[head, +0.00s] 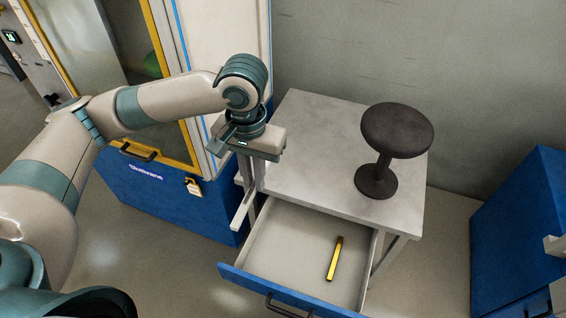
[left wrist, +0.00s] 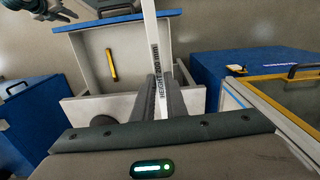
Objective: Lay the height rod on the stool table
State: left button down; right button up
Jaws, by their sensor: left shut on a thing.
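My left gripper (head: 247,188) points down beside the left edge of the stool table (head: 312,128). It is shut on the height rod, a pale flat strip with dark printed marks, seen in the left wrist view (left wrist: 151,32) between the dark fingers (left wrist: 165,95). In the head view, part of the pale rod (head: 242,210) shows below the gripper, apart from the tabletop as far as I can see. The grey table carries a dark round stool (head: 397,130) at its right side. My right gripper is not in view.
The table's blue-fronted drawer (head: 250,281) stands open, with a yellow bar (head: 334,259) inside. The tabletop left of the stool is clear. A yellow-framed cabinet on a blue base (head: 150,192) is at left, a blue box (head: 520,230) at right.

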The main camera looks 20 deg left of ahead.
aim_at(295, 160)
jog(key=i+l+u, duration=0.6)
jog(key=l, duration=0.3)
jog(key=i, duration=0.1)
